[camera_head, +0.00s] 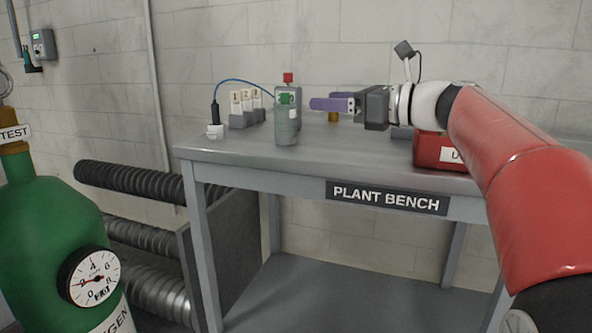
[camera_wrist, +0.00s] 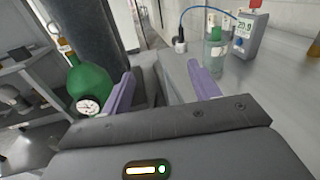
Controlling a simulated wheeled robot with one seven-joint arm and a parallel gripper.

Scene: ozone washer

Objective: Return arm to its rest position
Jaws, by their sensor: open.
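My red arm (camera_head: 525,175) reaches in from the right in the head view and extends over the bench. My gripper (camera_head: 322,104) has purple fingers and points left, above the bench top and just right of a grey-green bottle (camera_head: 286,128). In the wrist view my gripper (camera_wrist: 160,85) shows its two purple fingers spread wide apart, with nothing between them. The bottle also shows in the wrist view (camera_wrist: 213,57), standing upright beyond the right finger. I cannot tell the exact gap between bottle and fingertips.
The plant bench (camera_head: 240,155) bears a red box (camera_head: 430,150) under my arm, numbered holders (camera_head: 238,118), a white plug-like item (camera_head: 214,131) with blue cable, and a meter (camera_wrist: 247,36). A green gas cylinder (camera_head: 45,240) stands at left. Ribbed hoses (camera_head: 120,185) run behind.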

